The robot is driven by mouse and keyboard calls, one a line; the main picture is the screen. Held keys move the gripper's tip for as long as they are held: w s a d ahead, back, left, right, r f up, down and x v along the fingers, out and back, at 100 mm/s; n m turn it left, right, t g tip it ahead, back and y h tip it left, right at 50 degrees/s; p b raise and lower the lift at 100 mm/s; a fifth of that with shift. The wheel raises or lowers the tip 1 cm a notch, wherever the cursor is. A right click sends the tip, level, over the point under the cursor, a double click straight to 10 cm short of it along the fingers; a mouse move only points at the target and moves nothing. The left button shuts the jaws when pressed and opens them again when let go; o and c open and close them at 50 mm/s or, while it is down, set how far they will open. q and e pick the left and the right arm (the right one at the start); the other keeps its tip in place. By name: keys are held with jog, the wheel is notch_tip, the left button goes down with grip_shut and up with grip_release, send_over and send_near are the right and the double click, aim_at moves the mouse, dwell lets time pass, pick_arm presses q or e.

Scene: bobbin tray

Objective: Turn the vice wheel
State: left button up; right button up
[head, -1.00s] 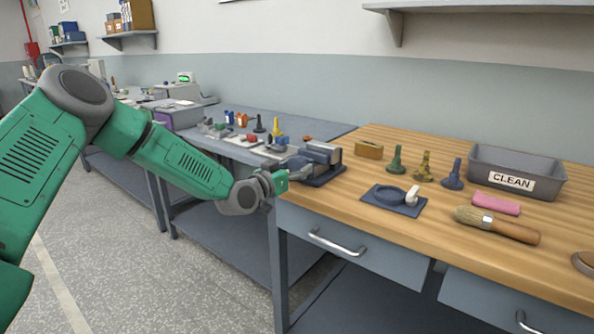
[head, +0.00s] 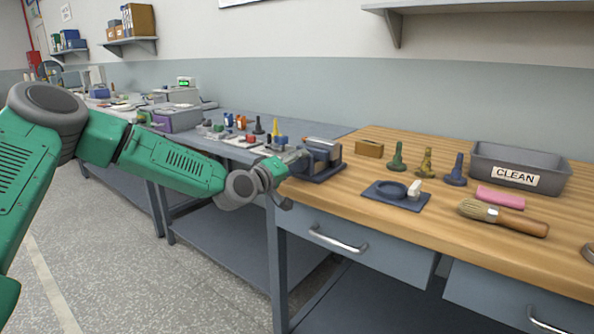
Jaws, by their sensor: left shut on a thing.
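The grey vice (head: 325,160) stands on the wooden bench's left front corner, on a dark base. My left gripper (head: 284,170) is at the left side of the vice, by the bench edge. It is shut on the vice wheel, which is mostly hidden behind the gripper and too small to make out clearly. My right gripper is not in view.
A dark blue plate with a round recess and a white piece (head: 398,194) lies right of the vice. Behind it are a wooden block (head: 369,149) and several upright bobbin-like pieces. A grey tray marked CLEAN (head: 555,184), a pink block (head: 500,197) and a brush (head: 503,217) lie further right.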

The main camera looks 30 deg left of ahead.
pick_arm(q)
jog(key=n+b, duration=0.2)
jog(key=n, duration=0.1)
jog(key=n+b, duration=0.1)
jog(key=shift+a+f+n, duration=0.2)
jog(key=shift+f+n, duration=0.05)
jog(key=shift+n, duration=0.15)
jog(key=n+b, duration=0.3)
jog(key=shift+n, duration=0.3)
jog(key=n+b, duration=0.4)
jog(key=shift+f, duration=0.1)
jog(key=shift+n+b, duration=1.35)
jog(key=shift+n, duration=0.55)
jog(key=shift+d, duration=0.1)
jog(key=o, duration=1)
jog(key=shift+o, duration=0.8)
